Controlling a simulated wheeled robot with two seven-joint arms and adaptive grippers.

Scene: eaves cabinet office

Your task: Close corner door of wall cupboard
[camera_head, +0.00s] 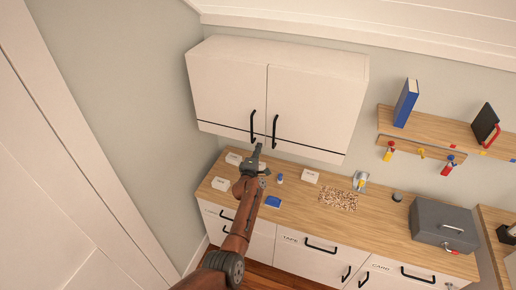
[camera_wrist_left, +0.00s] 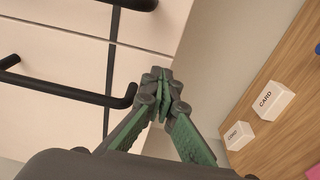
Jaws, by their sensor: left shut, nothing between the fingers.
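The white wall cupboard has two doors side by side in the head view. The corner door (camera_head: 222,92) is the left one, near the side wall; the other door (camera_head: 318,105) is to its right. Both look flush and closed, with a thin seam between them. The corner door's black bar handle (camera_head: 253,122) also shows in the left wrist view (camera_wrist_left: 70,90). My left gripper (camera_head: 257,149) is shut and empty, just below that handle's lower end. In the left wrist view its fingertips (camera_wrist_left: 160,78) are close to the handle end; contact cannot be told. My right gripper is not in view.
Below is a wooden worktop (camera_head: 300,212) with white card boxes (camera_head: 221,184), a speckled board (camera_head: 338,201) and a grey cash box (camera_head: 443,222). A wooden shelf (camera_head: 445,128) holds a blue binder (camera_head: 405,103) at the right. The side wall is close on the left.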

